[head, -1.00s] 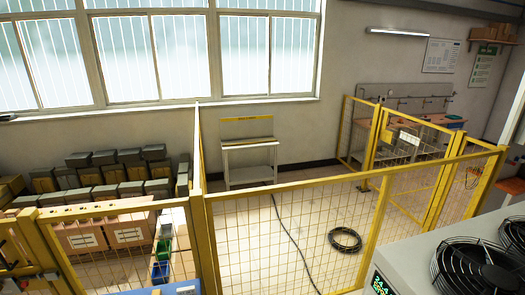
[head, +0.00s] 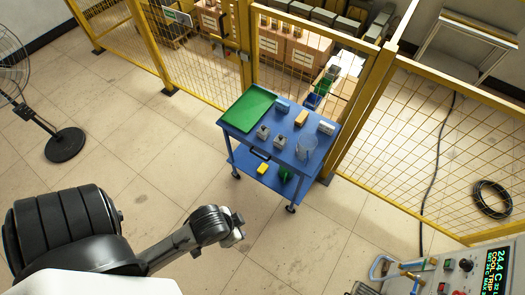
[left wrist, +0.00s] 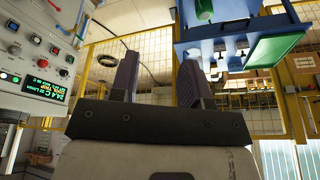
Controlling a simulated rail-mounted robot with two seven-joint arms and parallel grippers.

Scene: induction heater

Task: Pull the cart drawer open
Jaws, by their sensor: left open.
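The blue cart (head: 226,128) stands on the tiled floor beside the yellow fence in the head view. A dark handle (head: 260,155) shows on its near side, just below the top; the drawer looks shut. In the left wrist view the cart (left wrist: 212,28) is at the upper right, upside down, beyond the fingers. My left gripper (head: 238,231) is in front of the cart, on the near side, apart from the handle. Its two fingers are spread and empty in the left wrist view (left wrist: 158,78). My right gripper is not in view.
The cart top carries a green tray (head: 249,109), small grey blocks and a clear beaker (head: 306,147). A yellow item (head: 263,168) lies on its lower shelf. The yellow fence (head: 370,95) runs behind. A fan (head: 64,144) stands left; a control panel (head: 470,272) is lower right. Floor before the cart is clear.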

